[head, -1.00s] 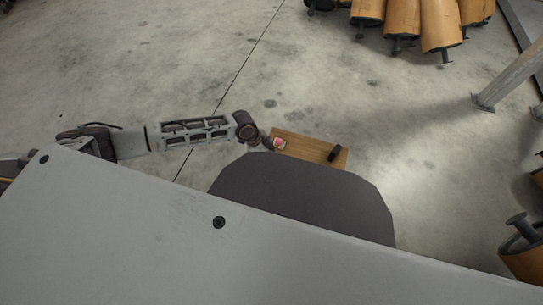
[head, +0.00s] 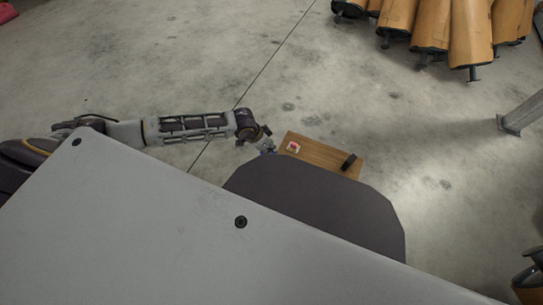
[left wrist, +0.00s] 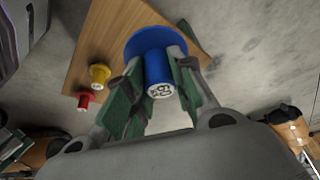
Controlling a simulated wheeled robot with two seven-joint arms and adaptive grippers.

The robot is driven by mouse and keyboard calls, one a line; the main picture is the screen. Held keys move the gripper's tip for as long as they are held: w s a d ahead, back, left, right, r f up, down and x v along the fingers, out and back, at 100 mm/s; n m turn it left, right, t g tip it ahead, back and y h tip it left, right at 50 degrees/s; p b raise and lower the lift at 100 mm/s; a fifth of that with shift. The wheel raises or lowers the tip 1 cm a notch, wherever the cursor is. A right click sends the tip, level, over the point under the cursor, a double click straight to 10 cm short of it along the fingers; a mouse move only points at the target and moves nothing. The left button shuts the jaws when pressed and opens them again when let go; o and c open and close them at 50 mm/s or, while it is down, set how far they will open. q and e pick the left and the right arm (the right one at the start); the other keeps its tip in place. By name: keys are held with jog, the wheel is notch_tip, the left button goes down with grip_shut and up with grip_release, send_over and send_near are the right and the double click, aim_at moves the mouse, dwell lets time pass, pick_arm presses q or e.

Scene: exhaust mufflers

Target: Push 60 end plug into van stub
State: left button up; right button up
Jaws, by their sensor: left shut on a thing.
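A blue plug (left wrist: 150,44) with a wide flange and a white printed mark on its stem's end sits between the green-padded fingers of my left gripper (left wrist: 158,92) in the left wrist view. The gripper is shut on it; the mark is too small to read surely. In the head view my left gripper (head: 266,146) is at the left edge of the wooden board (head: 320,155), and the blue plug cannot be made out. A yellow plug (left wrist: 99,74) and a red plug (left wrist: 85,99) stand on the board. I cannot pick out the van stub.
A small black object (head: 348,161) and a red-and-white item (head: 293,147) are on the board.

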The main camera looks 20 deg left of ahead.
pick_arm(q)
jog(key=w+a+r+n+y, duration=0.1)
jog(key=w+r+n, duration=0.2)
jog(key=w+r, duration=0.3)
jog(key=w+r+n+y, duration=0.1)
jog(key=w+r+n, duration=0.3)
jog(key=r, duration=0.9)
jog(key=w, duration=0.2)
jog(key=shift+w+a+r+t+y, duration=0.3)
jog(key=shift+w+a+r+y, duration=0.05)
jog(key=shift+r+y, duration=0.05)
